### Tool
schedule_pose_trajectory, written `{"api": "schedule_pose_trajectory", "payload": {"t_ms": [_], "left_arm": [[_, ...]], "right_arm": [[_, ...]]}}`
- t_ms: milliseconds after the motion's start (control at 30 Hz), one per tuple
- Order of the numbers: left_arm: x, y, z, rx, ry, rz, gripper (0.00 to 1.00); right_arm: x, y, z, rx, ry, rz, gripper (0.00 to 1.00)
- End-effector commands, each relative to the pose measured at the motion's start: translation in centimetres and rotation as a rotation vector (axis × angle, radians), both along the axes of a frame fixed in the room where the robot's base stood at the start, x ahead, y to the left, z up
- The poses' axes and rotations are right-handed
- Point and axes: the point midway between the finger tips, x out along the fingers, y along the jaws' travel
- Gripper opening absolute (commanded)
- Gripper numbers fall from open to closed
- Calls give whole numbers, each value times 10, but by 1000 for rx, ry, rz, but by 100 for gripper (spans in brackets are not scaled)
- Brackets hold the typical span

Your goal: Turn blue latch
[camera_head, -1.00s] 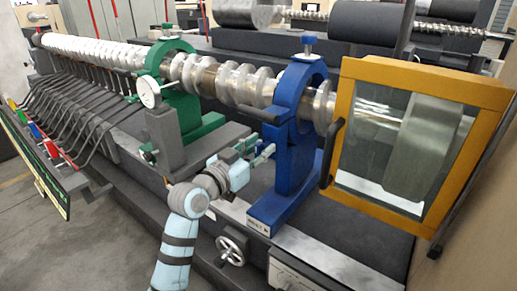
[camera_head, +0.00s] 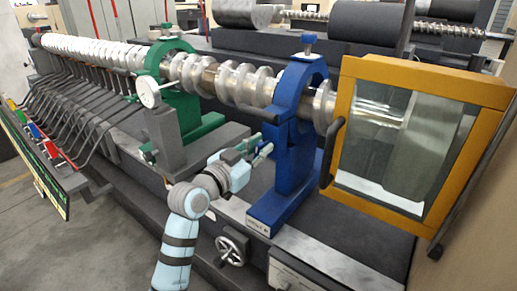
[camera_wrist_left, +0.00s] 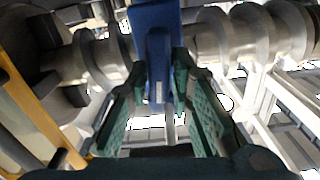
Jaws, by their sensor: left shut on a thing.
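The blue ring-shaped stand (camera_head: 292,170) stands upright around the metal screw shaft (camera_head: 240,84) in the head view. My left gripper (camera_head: 262,145) is at its left side, below the dark lever that sticks out there. In the left wrist view, the green-padded fingers of my left gripper (camera_wrist_left: 165,95) sit on both sides of the blue latch (camera_wrist_left: 158,65), and they are shut on it. In the head view the latch is hard to make out behind the fingers. My right gripper is not in view.
A green ring stand (camera_head: 172,95) with a white dial is left of my arm. A yellow-framed window guard (camera_head: 385,214) is close on the right. A handwheel (camera_head: 231,250) is below my wrist. The grey floor (camera_head: 60,240) at the left is open.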

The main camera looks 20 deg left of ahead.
Motion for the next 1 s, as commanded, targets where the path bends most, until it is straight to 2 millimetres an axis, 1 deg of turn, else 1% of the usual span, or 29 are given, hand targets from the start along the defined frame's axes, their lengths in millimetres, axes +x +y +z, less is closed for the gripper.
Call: {"api": "schedule_pose_trajectory", "payload": {"t_ms": [467,1000], "left_arm": [[-2,-6,-5,393,-152,-2,0],[-4,-10,-13,869,-339,-5,0]], "right_arm": [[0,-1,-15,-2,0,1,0],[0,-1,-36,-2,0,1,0]]}}
